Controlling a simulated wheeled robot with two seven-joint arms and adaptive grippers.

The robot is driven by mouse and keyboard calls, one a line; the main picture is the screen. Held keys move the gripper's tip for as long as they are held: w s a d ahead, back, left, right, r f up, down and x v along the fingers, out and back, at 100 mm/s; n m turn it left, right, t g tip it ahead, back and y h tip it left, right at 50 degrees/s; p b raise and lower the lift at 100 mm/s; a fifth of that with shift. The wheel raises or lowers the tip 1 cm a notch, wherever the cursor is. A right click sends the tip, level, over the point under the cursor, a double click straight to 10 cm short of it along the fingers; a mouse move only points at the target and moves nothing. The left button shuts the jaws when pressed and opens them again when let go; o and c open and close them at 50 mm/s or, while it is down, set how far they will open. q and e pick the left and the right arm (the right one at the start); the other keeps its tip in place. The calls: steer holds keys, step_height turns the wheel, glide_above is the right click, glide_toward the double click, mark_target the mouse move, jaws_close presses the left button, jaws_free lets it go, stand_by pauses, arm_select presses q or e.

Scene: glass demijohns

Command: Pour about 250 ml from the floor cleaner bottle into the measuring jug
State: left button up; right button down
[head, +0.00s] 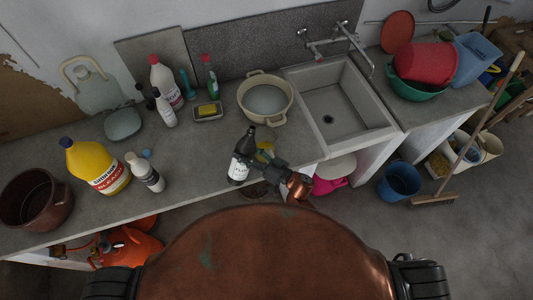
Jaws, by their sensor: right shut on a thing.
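My right gripper (256,170) is at the counter's front edge, shut on a dark bottle (241,168) with a white label. The bottle is slightly tilted, with its neck up. Its label is too small to read, so I cannot tell whether it is the floor cleaner. A yellow thing (265,149) sits just behind the gripper, partly hidden; I cannot tell what it is. I cannot make out a measuring jug for certain. My left gripper is out of view.
A cream enamel pot (287,112) stands beside the sink (343,113). A yellow bottle (97,166), a white-and-black bottle (146,173) and a brown pot (37,201) are on the left counter. A sponge dish (208,113) is further back.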

mark_target(247, 146)
steer(key=shift+w+r+n+b, duration=0.1)
steer(key=shift+n+b, duration=0.35)
steer(key=shift+n, duration=0.35)
steer(key=shift+a+b, duration=0.1)
steer(key=shift+b, duration=0.2)
steer(key=shift+r+p, duration=0.4)
step_height(247, 146, up, 4)
steer(key=n+p, duration=0.3)
steer(key=p, duration=0.1)
steer(key=shift+r+g+p, duration=0.15)
steer(key=shift+g+p, duration=0.15)
steer(key=shift+r+n+h, duration=0.25)
steer(key=shift+n+h, duration=0.05)
steer(key=shift+n, duration=0.3)
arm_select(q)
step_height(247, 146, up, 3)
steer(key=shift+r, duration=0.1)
arm_select(e)
steer(key=shift+f, duration=0.1)
